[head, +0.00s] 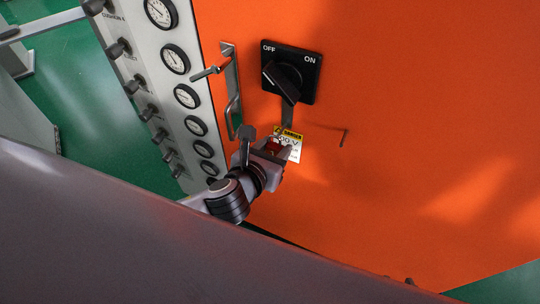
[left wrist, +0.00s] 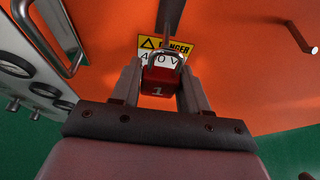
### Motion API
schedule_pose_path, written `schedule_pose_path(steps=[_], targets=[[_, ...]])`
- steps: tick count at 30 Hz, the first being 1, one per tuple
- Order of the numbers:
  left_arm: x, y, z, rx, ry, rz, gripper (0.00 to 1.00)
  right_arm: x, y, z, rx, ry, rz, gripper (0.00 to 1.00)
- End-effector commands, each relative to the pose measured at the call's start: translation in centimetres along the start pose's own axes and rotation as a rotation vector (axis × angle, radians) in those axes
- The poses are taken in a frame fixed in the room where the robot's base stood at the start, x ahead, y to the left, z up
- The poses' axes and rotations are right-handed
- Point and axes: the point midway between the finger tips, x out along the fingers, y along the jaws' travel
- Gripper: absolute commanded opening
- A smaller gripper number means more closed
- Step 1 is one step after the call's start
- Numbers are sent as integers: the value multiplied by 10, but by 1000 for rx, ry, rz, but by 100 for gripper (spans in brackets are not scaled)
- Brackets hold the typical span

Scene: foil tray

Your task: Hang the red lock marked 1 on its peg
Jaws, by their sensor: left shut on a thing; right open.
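The red lock (left wrist: 158,80) is marked 1 and sits upright between the fingers of my left gripper (left wrist: 160,72), which is shut on it. Its metal shackle points up in the left wrist view, at the lower end of a grey bar (left wrist: 170,14); I cannot tell whether the shackle is around the bar. In the head view my left gripper (head: 272,147) is below the OFF/ON switch, largely hiding the lock. A thin bent peg (head: 344,138) sticks out of the orange door to the right; it also shows in the left wrist view (left wrist: 300,36), empty. My right gripper is not in view.
The black rotary switch (head: 290,73) is above the gripper, and a yellow and white danger label (head: 294,150) is behind it. A metal door handle (head: 231,90) and a panel of gauges and knobs (head: 174,58) are at left. The door around the peg is clear.

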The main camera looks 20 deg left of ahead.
Motion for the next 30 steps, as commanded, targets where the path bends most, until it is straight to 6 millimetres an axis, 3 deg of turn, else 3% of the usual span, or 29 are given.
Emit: schedule_pose_path(steps=[15,30], targets=[[30,0,7,-1,-3,0,13,16,0,21,-2,2,-1,43],[44,0,9,-1,-3,0,13,7,1,7,-3,4,0,43]])
